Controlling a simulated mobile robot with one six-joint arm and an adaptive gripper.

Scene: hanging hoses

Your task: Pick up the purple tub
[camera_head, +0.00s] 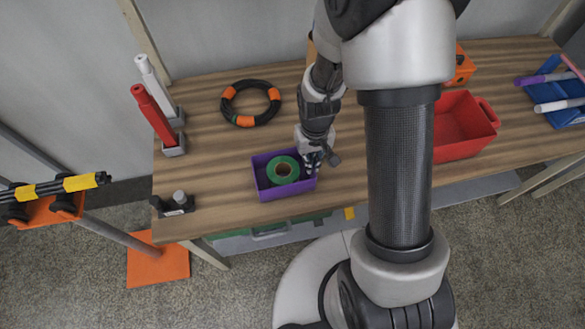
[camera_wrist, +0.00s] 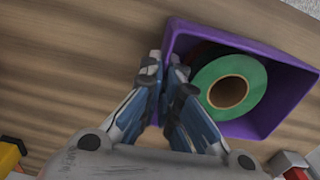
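The purple tub (camera_head: 259,177) is an open rectangular box near the table's front edge in the head view. A green tape roll (camera_head: 284,170) with a brown core lies in it. My gripper (camera_head: 313,162) is at the tub's right wall in that view, pointing down. In the wrist view, the tub (camera_wrist: 285,107) fills the upper right with the tape roll (camera_wrist: 208,75) inside. There the fingers of my gripper (camera_wrist: 164,68) are close together, one on each side of the tub's near wall, and look closed on it. The exact contact is partly hidden.
A black and orange ring (camera_head: 251,103) lies behind the tub. Red and white upright handles (camera_head: 155,115) stand at the left, with a small dark fixture (camera_head: 174,204) in front. A red bin (camera_head: 461,127) sits to the right behind my arm. The wood between tub and ring is clear.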

